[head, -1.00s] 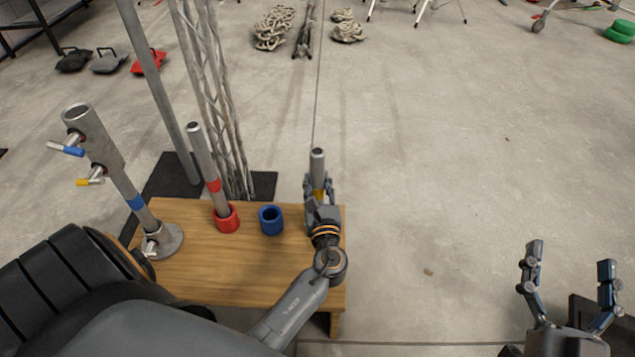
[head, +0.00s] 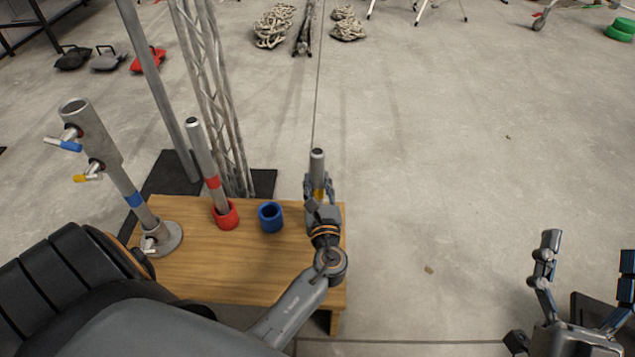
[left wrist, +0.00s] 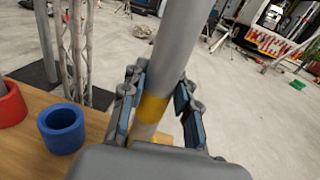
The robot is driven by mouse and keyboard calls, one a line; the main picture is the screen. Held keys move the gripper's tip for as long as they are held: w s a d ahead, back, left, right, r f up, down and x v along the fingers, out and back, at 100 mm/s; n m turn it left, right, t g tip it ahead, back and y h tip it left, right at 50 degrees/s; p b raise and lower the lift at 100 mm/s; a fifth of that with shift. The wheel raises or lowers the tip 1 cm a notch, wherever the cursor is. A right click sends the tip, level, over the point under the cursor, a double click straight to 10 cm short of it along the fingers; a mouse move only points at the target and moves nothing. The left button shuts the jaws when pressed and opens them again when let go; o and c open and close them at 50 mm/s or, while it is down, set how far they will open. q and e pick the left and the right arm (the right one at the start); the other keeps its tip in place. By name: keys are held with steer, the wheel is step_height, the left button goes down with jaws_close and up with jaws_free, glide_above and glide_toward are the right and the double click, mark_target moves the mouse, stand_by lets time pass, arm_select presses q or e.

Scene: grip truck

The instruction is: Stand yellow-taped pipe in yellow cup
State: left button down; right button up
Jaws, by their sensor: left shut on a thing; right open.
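The yellow-taped pipe (head: 317,162) is grey and stands about upright over the right end of the wooden table. My left gripper (head: 318,188) is shut on it. In the left wrist view the yellow band (left wrist: 151,108) shows between the fingers (left wrist: 158,98), and the pipe leans a little to the right in that picture. A yellow-orange patch (left wrist: 162,138) shows low behind the pipe; I cannot tell whether it is the yellow cup. The pipe's foot is hidden by my gripper. My right gripper (head: 585,255) is open and empty at the lower right, off the table.
The blue cup (head: 270,218) stands empty left of my left gripper. The red cup (head: 227,215) holds a red-taped pipe (head: 205,165).

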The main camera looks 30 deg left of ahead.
arm_select(q)
steer(key=shift+f+b, duration=0.4)
steer(key=shift+f, duration=0.45)
arm_select(e)
steer(key=shift+s+d+r+t+y, duration=0.1)
steer(key=shift+s+r+t+y, duration=0.25)
steer(key=shift+s+r+t, duration=0.65)
steer(key=shift+s+d+r+t+y, duration=0.1)
steer(key=shift+s+r+t+y, duration=0.25)
steer(key=shift+s+r+t, duration=0.65)
